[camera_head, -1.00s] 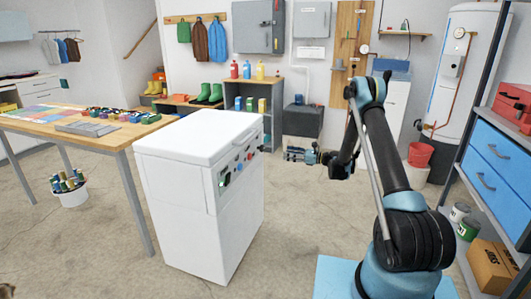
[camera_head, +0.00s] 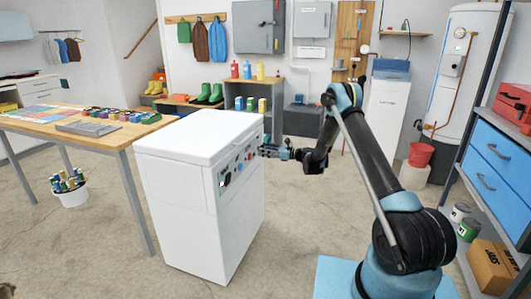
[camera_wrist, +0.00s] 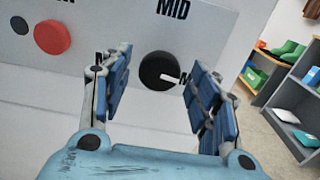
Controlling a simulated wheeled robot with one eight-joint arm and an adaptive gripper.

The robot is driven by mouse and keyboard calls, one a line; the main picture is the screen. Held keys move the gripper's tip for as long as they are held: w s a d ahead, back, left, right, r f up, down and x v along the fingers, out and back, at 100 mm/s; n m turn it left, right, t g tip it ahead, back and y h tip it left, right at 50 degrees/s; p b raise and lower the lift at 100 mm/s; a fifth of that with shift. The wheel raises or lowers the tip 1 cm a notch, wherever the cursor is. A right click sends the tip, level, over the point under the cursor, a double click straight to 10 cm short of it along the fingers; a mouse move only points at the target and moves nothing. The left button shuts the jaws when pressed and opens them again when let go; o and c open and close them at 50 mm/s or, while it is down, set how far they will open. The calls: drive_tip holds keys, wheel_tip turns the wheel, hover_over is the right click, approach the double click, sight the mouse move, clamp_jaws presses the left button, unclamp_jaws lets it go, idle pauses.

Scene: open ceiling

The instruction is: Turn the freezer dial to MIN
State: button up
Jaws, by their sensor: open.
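The white freezer (camera_head: 187,220) stands in the middle of the head view with its lid shut. Its control panel bears a row of knobs and buttons on the right-facing side. My gripper (camera_head: 264,151) is at the far end of that panel. In the wrist view my gripper (camera_wrist: 158,72) is open, with one blue-padded finger on each side of a round black dial (camera_wrist: 153,68). The dial's white pointer points right, towards a label starting with M, mostly hidden by the right finger. "MID" is printed above the dial. I cannot tell whether the fingers touch it.
A red button (camera_wrist: 52,37) and a dark blue button (camera_wrist: 18,25) are left of the dial. A wooden table (camera_head: 95,135) stands left of the freezer. Shelves (camera_head: 278,100) stand behind it. A blue drawer cabinet (camera_head: 490,165) is at right.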

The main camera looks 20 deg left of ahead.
drive_tip(key=c, duration=1.1)
